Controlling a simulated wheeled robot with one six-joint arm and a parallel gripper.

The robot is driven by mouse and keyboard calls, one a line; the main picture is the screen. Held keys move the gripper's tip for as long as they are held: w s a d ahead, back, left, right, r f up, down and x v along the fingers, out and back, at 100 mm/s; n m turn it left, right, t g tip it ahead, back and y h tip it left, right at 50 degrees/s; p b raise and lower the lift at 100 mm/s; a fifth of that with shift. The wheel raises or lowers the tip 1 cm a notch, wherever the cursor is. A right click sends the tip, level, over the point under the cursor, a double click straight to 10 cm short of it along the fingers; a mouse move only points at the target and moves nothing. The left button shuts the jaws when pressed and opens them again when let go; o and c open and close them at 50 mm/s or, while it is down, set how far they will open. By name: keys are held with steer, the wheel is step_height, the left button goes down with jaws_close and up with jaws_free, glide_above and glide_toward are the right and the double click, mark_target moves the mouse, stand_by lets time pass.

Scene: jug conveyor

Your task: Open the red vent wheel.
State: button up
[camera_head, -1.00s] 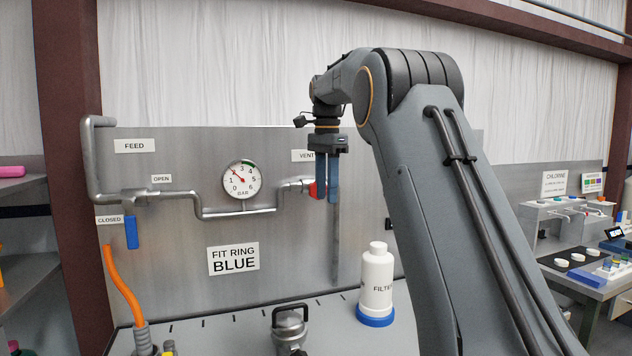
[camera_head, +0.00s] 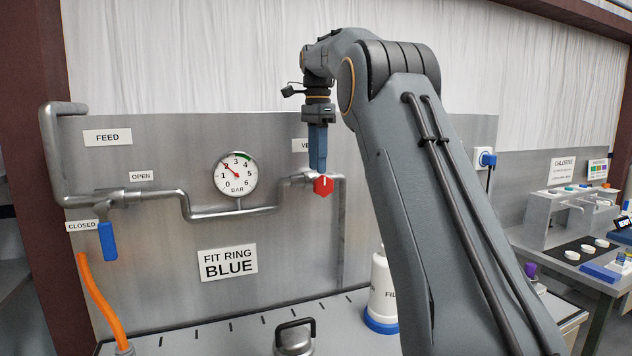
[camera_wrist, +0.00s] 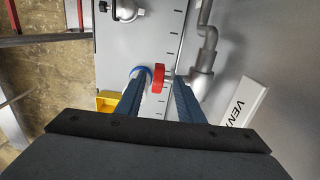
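The red vent wheel (camera_head: 323,186) sits on the end of a grey pipe stub on the steel panel, beside the partly hidden VENT label (camera_head: 300,146). My gripper (camera_head: 317,170) points down, with its blue fingertips just above the wheel. In the wrist view my gripper (camera_wrist: 159,84) is open, with its two blue fingers apart. The red wheel (camera_wrist: 158,77) appears in the gap between the fingertips there. I cannot tell whether a finger touches it.
A gauge (camera_head: 236,174) reads about 2 bar. A blue feed handle (camera_head: 108,241) hangs down near the CLOSED label. A white filter bottle (camera_head: 383,286) with a blue base stands on the bench, partly behind my arm. A grey lidded jug (camera_head: 294,338) is at front.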

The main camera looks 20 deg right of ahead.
mark_target(319, 176)
steer(key=f+p, duration=0.2)
steer(key=f, duration=0.4)
steer(key=shift+d+f, duration=0.2)
steer(key=shift+c, duration=0.4)
jaws_close()
